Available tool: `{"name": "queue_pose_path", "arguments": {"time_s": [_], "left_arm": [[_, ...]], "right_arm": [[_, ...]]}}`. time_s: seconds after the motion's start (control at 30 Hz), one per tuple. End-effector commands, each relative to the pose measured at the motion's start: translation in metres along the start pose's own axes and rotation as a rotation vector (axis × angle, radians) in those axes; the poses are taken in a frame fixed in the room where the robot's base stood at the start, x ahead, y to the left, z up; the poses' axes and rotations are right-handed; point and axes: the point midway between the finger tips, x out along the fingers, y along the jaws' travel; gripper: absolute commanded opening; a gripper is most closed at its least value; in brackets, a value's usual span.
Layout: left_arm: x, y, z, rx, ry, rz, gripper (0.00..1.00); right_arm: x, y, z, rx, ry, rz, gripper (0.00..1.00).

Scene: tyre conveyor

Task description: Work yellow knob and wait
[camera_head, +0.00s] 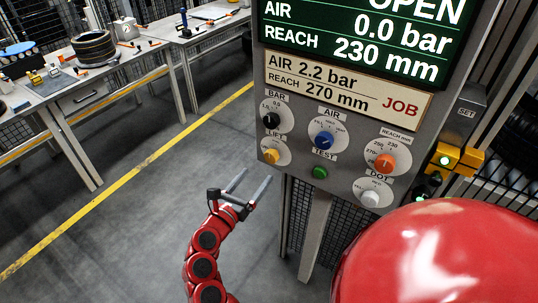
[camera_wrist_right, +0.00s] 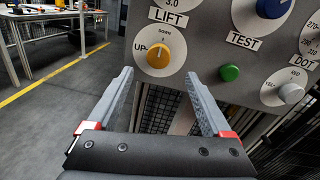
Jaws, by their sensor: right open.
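The yellow knob (camera_head: 271,156) sits on a round white LIFT dial at the lower left of the grey control panel (camera_head: 331,182). In the right wrist view the yellow knob (camera_wrist_right: 158,56) is close ahead, with "UP" at its left and small "DOWN" lettering above. My right gripper (camera_head: 253,177) is open and empty, below and left of the knob and apart from it. In the wrist view its fingers (camera_wrist_right: 159,78) point toward the knob, one to each side of its lower part. My left gripper is out of view.
Black (camera_head: 271,121), blue (camera_head: 324,140), orange (camera_head: 385,163) and white (camera_head: 370,198) knobs and a green button (camera_head: 320,172) share the panel. The display (camera_head: 352,40) reads OPEN, 0.0 bar, 230 mm; the job card (camera_head: 345,88) reads 2.2 bar, 270 mm. Open floor lies left.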

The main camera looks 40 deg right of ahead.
Motion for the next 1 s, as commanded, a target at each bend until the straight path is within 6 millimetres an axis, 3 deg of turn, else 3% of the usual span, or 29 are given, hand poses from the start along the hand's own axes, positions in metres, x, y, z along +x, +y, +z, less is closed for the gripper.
{"name": "queue_pose_path", "arguments": {"time_s": [0.2, 0.4, 0.8, 0.83, 1.0], "left_arm": [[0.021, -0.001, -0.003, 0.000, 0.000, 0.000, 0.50], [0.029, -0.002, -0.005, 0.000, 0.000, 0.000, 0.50], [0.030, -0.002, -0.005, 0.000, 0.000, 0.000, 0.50], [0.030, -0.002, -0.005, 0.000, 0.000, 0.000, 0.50], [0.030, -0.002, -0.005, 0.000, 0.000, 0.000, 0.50]], "right_arm": [[0.051, -0.002, 0.004, -0.007, -0.002, -0.006, 0.84], [0.080, -0.001, 0.002, -0.004, -0.002, -0.002, 0.84], [0.090, -0.001, -0.001, -0.004, 0.000, -0.001, 0.84], [0.090, 0.000, -0.001, -0.004, 0.000, -0.001, 0.82], [0.090, 0.000, -0.001, -0.004, 0.000, -0.001, 0.52]]}}
